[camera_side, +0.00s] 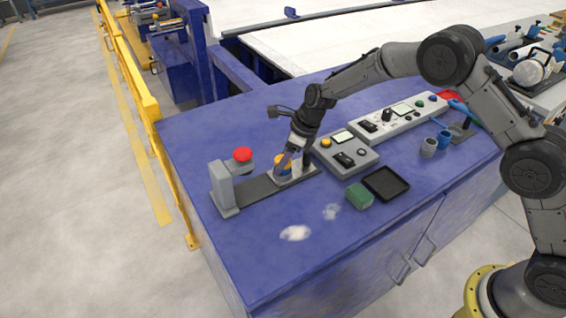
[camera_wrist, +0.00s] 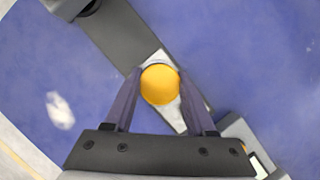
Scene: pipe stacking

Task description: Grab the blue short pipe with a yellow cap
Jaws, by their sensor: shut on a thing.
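The short pipe with a yellow cap (camera_wrist: 160,85) stands between my fingers in the wrist view, seen from above with its round cap facing the camera. In the side view the yellow cap (camera_side: 280,160) shows beside my fingers, and some blue shows just below it. My gripper (camera_wrist: 160,76) is shut on this capped pipe, one finger on each side. In the side view my gripper (camera_side: 287,166) is low over a light metal plate (camera_side: 298,174) at the end of a dark rail (camera_side: 262,188). The pipe's lower part is mostly hidden.
A grey stand (camera_side: 224,188) with a red button (camera_side: 243,154) is at the rail's left end. A control box (camera_side: 345,154) stands close right of my gripper. A green block (camera_side: 359,196), black tray (camera_side: 386,184), grey pipe (camera_side: 428,147) and blue pipe (camera_side: 444,139) lie farther right.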

